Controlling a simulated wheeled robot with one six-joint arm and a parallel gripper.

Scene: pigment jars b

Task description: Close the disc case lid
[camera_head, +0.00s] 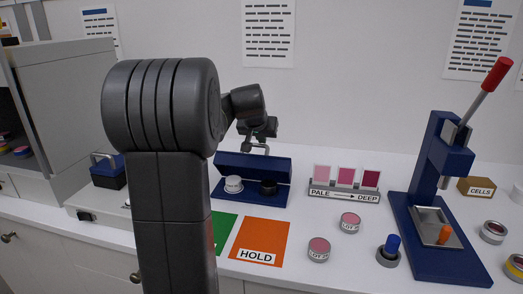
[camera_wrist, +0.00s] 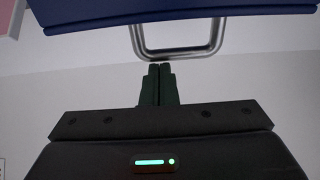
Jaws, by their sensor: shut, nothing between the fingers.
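The disc case, a dark blue case (camera_head: 250,196), stands open on the bench, with a white round piece (camera_head: 233,184) and a black round piece (camera_head: 268,187) in it. Its blue lid (camera_head: 252,166) is raised at the back, and a metal handle stands at its top. In the wrist view, the lid (camera_wrist: 180,12) crosses the top and its handle (camera_wrist: 178,52) loops towards my gripper. My gripper (camera_wrist: 160,68) is shut and empty, its fingertips at or very near the handle bar; I cannot tell whether they touch. In the head view, my gripper (camera_head: 262,140) is just above the lid.
An orange HOLD mat (camera_head: 260,238) and a green mat (camera_head: 224,230) lie in front. Pink swatches (camera_head: 345,177), loose jars (camera_head: 319,248) and a blue press (camera_head: 440,200) with a red lever stand to the right. A blue handled box (camera_head: 108,178) is at the left.

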